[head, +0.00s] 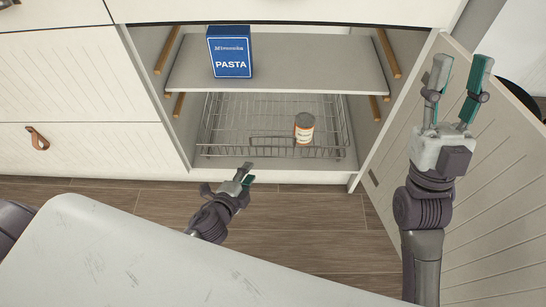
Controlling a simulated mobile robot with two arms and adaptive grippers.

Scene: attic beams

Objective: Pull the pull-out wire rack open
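The pull-out wire rack (228,117) sits low inside the open cabinet, under a grey shelf. Its front rail, with a raised wire handle (272,136) in the middle, is at the cabinet opening. A small can (304,128) with a pale and orange label stands in the rack at the right. My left gripper (250,173) is in front of the cabinet's bottom edge, below and left of the handle in the picture, and looks open and empty. My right gripper (466,66) is open and empty, raised in front of the open cabinet door at the right.
A blue pasta box (229,52) stands on the grey shelf (300,65) above the rack. The cabinet door (488,170) is swung open on the right. A pale countertop (130,255) fills the lower left. Wooden floor lies between it and the cabinet.

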